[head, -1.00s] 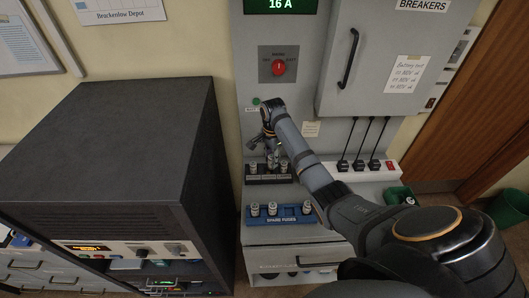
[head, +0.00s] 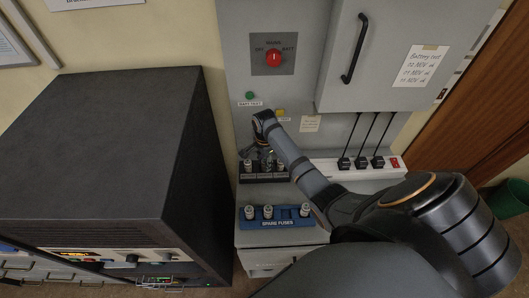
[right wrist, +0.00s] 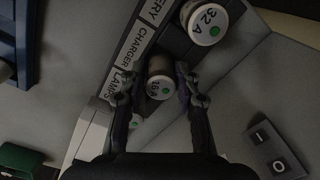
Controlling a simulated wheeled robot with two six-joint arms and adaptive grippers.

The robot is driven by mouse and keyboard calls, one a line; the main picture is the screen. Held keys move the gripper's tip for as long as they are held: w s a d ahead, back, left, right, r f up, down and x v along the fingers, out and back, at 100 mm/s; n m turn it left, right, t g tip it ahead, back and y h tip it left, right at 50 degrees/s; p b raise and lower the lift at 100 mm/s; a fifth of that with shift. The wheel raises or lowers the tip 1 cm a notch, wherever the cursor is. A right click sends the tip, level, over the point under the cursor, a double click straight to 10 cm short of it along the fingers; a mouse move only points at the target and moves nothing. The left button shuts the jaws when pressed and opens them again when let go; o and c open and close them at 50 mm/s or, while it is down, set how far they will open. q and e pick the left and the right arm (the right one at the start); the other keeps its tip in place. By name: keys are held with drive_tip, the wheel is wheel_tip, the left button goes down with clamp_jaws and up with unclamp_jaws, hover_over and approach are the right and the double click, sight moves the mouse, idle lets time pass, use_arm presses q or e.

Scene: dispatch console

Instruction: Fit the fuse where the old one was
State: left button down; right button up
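My right gripper (head: 266,157) is at the middle of the black fuse holder (head: 264,177), pointing down. A 32 A fuse (right wrist: 205,24) is at the BATTERY side and another fuse (right wrist: 136,121) at the LAMPS side. My left gripper is not in view.
The blue spare-fuse rack (head: 275,224) below holds three fuses with a gap. A white strip with black plugs (head: 361,162) and a red switch is right of the holder. A dark cabinet (head: 110,150) stands left. A red selector knob (head: 273,58) is above.

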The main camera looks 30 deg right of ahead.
sight(264, 161)
drive_tip(key=shift+o, duration=1.3)
drive_tip(key=shift+a, duration=0.3)
drive_tip(key=shift+d, duration=0.25)
wheel_tip(264, 161, up, 9)
drive_tip(key=b, duration=0.3)
drive_tip(key=shift+f, duration=0.2)
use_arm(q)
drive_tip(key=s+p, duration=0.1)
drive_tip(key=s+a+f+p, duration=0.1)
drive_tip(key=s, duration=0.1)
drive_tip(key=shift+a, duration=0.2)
use_arm(e)
wheel_tip(264, 161, up, 4)
drive_tip(key=shift+s+f, duration=0.1)
drive_tip(key=shift+f, duration=0.15)
drive_tip(key=shift+f, duration=0.1)
